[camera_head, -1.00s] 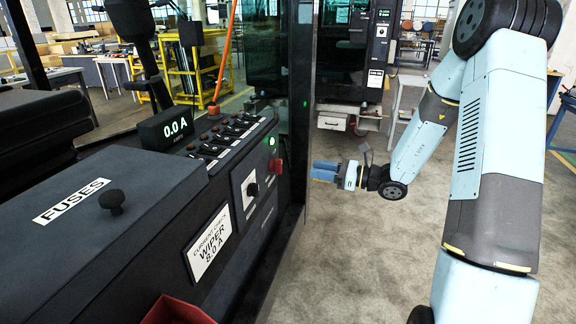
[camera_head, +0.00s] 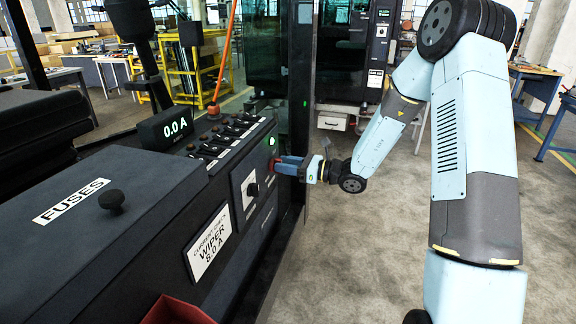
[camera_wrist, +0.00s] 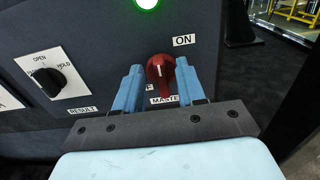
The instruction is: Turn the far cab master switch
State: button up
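The master switch is a red rotary knob (camera_wrist: 161,72) on the dark console side. In the wrist view it has an "ON" label at its upper right and a partly covered "MASTER" label below. Its white pointer line looks about upright. My gripper (camera_wrist: 157,88) has its two blue fingers open, one on each side of the knob, with gaps visible. In the head view my gripper (camera_head: 283,165) reaches the console from the right, and its fingers largely hide the red knob. A green lamp (camera_wrist: 147,3) is lit above the knob.
A black result knob (camera_wrist: 45,80) on a white plate sits left of the red one. The console (camera_head: 250,225) carries a row of switches on top and a display (camera_head: 172,128) reading 0.0 A. A dark post stands just beyond. Open floor lies to the right.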

grip_shut()
